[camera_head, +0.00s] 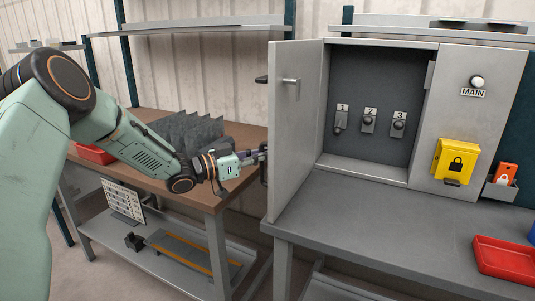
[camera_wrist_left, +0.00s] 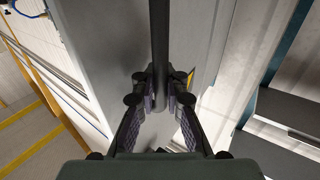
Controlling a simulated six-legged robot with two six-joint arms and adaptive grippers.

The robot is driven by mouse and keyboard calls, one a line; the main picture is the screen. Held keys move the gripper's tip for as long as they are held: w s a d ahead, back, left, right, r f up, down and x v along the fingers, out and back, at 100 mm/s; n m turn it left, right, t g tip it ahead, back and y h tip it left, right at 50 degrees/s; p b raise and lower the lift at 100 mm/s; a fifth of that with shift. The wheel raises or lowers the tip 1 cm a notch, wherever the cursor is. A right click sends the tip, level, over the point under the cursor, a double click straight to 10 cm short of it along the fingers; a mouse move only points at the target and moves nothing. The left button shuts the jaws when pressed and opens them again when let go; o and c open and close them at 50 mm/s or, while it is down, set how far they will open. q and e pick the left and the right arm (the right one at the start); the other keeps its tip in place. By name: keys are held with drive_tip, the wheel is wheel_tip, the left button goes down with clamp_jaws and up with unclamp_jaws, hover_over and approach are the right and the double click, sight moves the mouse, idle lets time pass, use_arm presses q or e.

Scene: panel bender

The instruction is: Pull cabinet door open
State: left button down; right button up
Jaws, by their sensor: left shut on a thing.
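The grey cabinet door (camera_head: 295,140) stands swung open to the left of the cabinet (camera_head: 378,110), with its inner face and a small latch (camera_head: 291,82) showing. A dark bar handle (camera_head: 262,79) sticks out past the door's left edge, on its outer side. My left gripper (camera_head: 262,155) is at this handle, lower down, partly hidden by the door. In the left wrist view the gripper (camera_wrist_left: 160,100) is shut on the dark vertical handle (camera_wrist_left: 160,40), which runs between its fingers. My right gripper is in neither view.
Inside the cabinet are switches numbered 1, 2 and 3 (camera_head: 370,121). A yellow lock box (camera_head: 455,161) and a MAIN lamp (camera_head: 477,82) are on the panel at right. A red tray (camera_head: 505,259) lies on the grey bench (camera_head: 380,240). A brown workbench (camera_head: 235,185) stands below my left arm.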

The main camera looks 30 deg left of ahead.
use_arm(q)
drive_tip(key=shift+s+a+f, duration=0.1)
drive_tip(key=shift+a+f, duration=0.2)
drive_tip(key=shift+a, duration=0.1)
drive_tip(key=shift+a, duration=0.3)
drive_tip(key=shift+d, duration=0.15)
